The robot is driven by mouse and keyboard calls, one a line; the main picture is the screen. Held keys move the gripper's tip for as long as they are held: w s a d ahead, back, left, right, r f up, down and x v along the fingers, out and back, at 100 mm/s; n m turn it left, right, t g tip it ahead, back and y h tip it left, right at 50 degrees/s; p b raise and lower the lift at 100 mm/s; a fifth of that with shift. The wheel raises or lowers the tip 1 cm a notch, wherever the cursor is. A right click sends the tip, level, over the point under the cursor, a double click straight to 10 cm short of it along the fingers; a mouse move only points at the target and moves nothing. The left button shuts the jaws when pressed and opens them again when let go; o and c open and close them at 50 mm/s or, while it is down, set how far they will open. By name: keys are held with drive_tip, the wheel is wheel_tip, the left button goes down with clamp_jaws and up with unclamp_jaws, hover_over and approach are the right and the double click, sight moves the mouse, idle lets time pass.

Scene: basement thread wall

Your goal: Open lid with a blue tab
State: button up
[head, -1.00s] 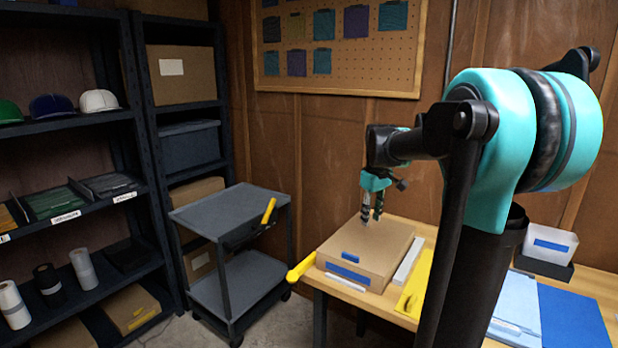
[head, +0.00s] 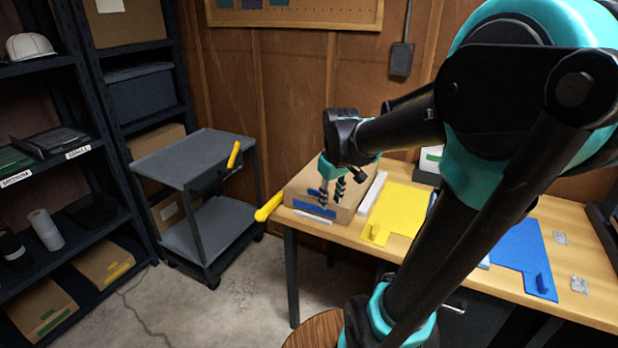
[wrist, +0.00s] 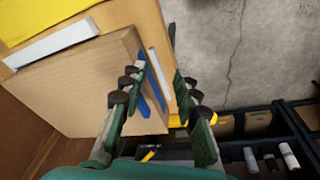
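A closed cardboard box (head: 298,183) sits at the left end of the wooden table. A small blue tab (wrist: 143,106) stands on its lid near the front edge, and a longer blue strip (head: 315,209) runs along its front face. My gripper (head: 331,201) is at the box's front edge, pointing down. In the wrist view my gripper (wrist: 158,73) has its fingers spread apart. One finger is over the lid and the other is out past the front face, with the blue strip between them. I cannot tell whether a finger touches the box.
A yellow handle (head: 270,206) sticks out at the table's left corner. A white bar (head: 372,190) and a yellow sheet (head: 400,208) lie right of the box. A blue sheet (head: 515,250) lies farther right. A grey cart (head: 180,160) stands left, with bare floor between.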

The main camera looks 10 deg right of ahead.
drive_tip(key=w+a+r+n+g, duration=0.25)
drive_tip(key=w+r+n, duration=0.35)
drive_tip(key=w+r, duration=0.6)
approach(316, 187)
drive_tip(key=s+f, duration=0.1)
drive_tip(key=f, duration=0.1)
drive_tip(key=s+f, duration=0.2)
drive_tip(key=s+a+f, duration=0.1)
drive_tip(key=s+f, duration=0.1)
drive_tip(key=shift+f, duration=0.35)
clamp_jaws()
